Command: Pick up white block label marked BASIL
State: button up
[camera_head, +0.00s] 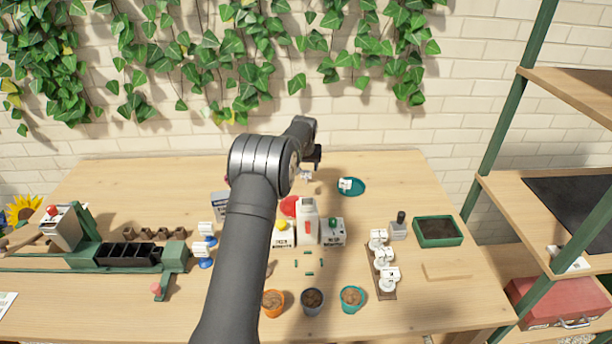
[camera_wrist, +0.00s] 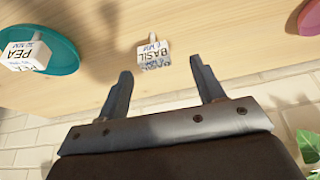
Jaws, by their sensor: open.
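The white block label marked BASIL (camera_wrist: 152,53) lies on the wooden table in the wrist view, its lettering upside down. It appears just beyond and between my open fingertips (camera_wrist: 161,68), with nothing held. In the head view a small white piece (camera_head: 306,175), likely this label, is partly hidden below my gripper (camera_head: 314,158), near the back of the table. A second white label marked PEA (camera_wrist: 28,54) sits on a teal saucer (camera_wrist: 62,42) to the left in the wrist view. That saucer also shows in the head view (camera_head: 358,188).
A pink-red round dish (camera_wrist: 311,20) is at the right edge of the wrist view. A brick wall (camera_head: 380,120) rises behind the table. Clear wood lies right of the saucer.

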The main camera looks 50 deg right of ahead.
aim_at(306, 172)
jog(key=shift+s+x, duration=0.15)
jog(key=shift+x, duration=0.95)
jog(key=shift+s+x, duration=0.15)
jog(key=shift+x, duration=1)
jog(key=c, duration=1.1)
jog(key=shift+o, duration=0.2)
